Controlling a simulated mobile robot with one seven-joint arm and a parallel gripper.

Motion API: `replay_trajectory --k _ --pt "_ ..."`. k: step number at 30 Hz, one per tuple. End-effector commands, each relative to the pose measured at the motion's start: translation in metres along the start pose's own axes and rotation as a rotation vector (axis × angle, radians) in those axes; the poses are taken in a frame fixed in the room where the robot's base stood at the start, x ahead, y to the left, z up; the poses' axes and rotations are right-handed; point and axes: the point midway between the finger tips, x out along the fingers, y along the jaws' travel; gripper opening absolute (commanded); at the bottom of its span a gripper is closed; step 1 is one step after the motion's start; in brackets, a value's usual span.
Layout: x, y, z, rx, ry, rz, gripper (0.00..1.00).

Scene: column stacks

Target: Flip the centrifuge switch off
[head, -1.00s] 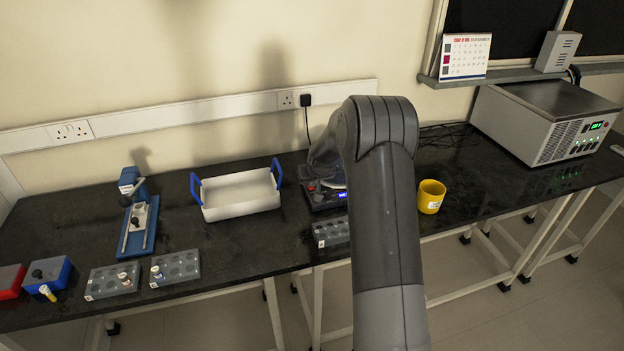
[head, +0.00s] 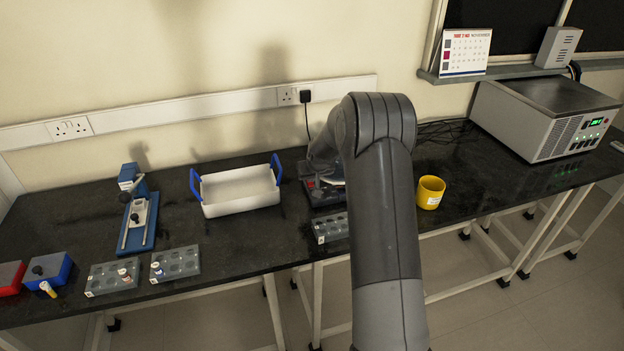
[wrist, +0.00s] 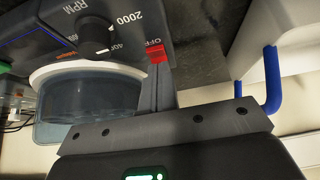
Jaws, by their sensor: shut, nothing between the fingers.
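The centrifuge (head: 325,198) is a dark, low unit at the back of the bench, right of the white tray. My arm hides part of it. In the wrist view its grey panel (wrist: 160,20) shows a black dial marked RPM (wrist: 93,32), the word OFF and a red switch (wrist: 156,55) beside that word. My gripper (wrist: 161,70) is shut and empty, with its tips right at the red switch. They appear to touch it, but the exact contact is hard to tell. The translucent lid (wrist: 85,95) lies beside the fingers.
The white tray (head: 235,208) with blue handles stands close left of the centrifuge. A grey tube rack (head: 330,228) sits in front of it, and a yellow cup (head: 430,192) stands right of my arm. A wall plug (head: 305,96) with a cable hangs behind.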

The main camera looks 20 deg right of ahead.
Motion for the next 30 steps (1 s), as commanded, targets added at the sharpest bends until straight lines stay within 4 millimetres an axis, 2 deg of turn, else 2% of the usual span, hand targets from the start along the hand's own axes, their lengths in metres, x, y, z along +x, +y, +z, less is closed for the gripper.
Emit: replay_trajectory --k 5,17,20,24,30 --pt "0.002 0.000 -0.007 0.000 0.000 0.000 0.00" --pt "-0.002 0.000 -0.010 0.000 0.001 0.000 0.00" --pt "-0.013 0.000 -0.014 0.000 0.003 0.001 0.00" --pt "-0.039 0.000 -0.023 0.000 0.004 0.001 0.00" --pt "-0.072 0.001 -0.005 0.000 0.002 0.001 0.00"
